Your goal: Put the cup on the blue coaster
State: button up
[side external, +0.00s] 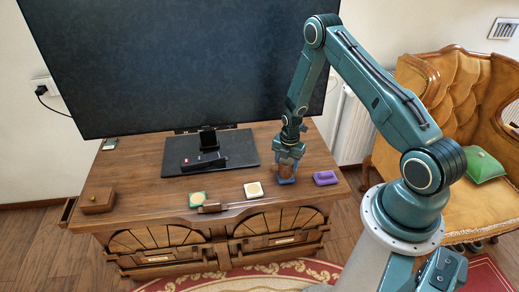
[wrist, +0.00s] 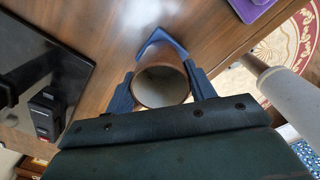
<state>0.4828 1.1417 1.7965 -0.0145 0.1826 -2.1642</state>
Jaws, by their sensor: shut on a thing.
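The brown cup (side external: 285,170) is between the fingers of my gripper (side external: 288,160), near the right end of the wooden cabinet top. In the wrist view, I look into the open mouth of the cup (wrist: 161,85), with one finger of my gripper (wrist: 161,88) on each side. The gripper is shut on the cup. The blue coaster (side external: 286,181) shows directly under the cup. One corner of the coaster (wrist: 162,38) sticks out past the cup in the wrist view; the cup hides the rest. I cannot tell whether the cup touches the coaster.
A purple object (side external: 326,178) lies close to the right. A pale-topped square (side external: 254,190), a green-edged square (side external: 197,199) and a brown block (side external: 209,207) lie to the left. A large screen (side external: 180,60) stands behind. A wooden box (side external: 98,201) sits far left.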

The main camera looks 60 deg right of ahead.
jog(key=shift+f, duration=0.25)
jog(key=shift+f, duration=0.15)
jog(key=o, duration=1.1)
jog(key=shift+r, duration=0.2)
jog(key=shift+s+r, duration=0.15)
jog(key=shift+r, duration=5.85)
